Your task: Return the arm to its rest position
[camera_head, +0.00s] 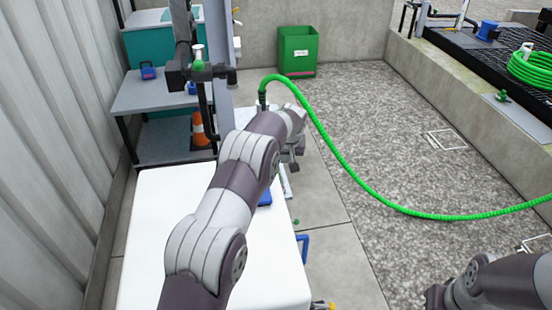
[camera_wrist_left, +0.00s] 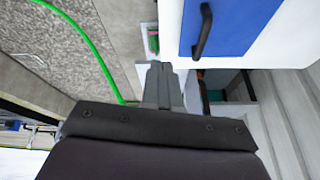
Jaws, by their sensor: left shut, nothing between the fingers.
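My left arm reaches forward over the white table (camera_head: 150,230) in the head view. My left gripper (camera_head: 294,160) is at its far end, beyond the table's right side and close to the green hose, partly hidden by the wrist. In the left wrist view my left gripper (camera_wrist_left: 160,68) shows its two grey fingers together, with nothing between them. Part of my right arm shows at the lower right of the head view; I cannot make out its gripper.
A green hose (camera_head: 345,178) runs from a black fitting across the floor to the right. A blue panel with a black handle (camera_wrist_left: 204,30) lies close to the left fingers. A grey shelf (camera_head: 160,95), an orange cone (camera_head: 199,130) and a green bin (camera_head: 297,50) stand behind.

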